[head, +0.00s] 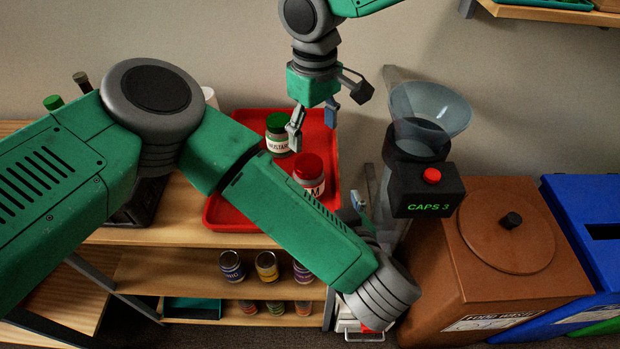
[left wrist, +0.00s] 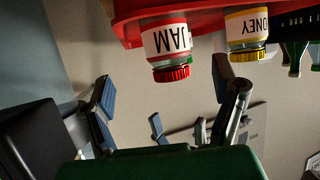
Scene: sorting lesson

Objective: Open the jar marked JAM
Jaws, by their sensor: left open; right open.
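The JAM jar (head: 309,175), with a red lid, stands on the red tray (head: 225,214); only the M shows in the head view. In the left wrist view, which is upside down, the JAM jar (left wrist: 166,42) reads fully and its lid is on. My left gripper (head: 356,205) is open, just right of the tray and apart from the jar; my forearm hides part of the tray. Its fingers (left wrist: 165,92) show either side of the jar in the wrist view. My right gripper (head: 312,122) is open and empty above the tray, near the green-lidded MUSTARD jar (head: 278,136).
A yellow-lidded HONEY jar (left wrist: 248,30) stands beside the JAM jar. A funnel-topped device (head: 428,185) reading CAPS 3 stands right of the tray, then a brown food waste bin (head: 465,275) and a blue bin (head: 590,190).

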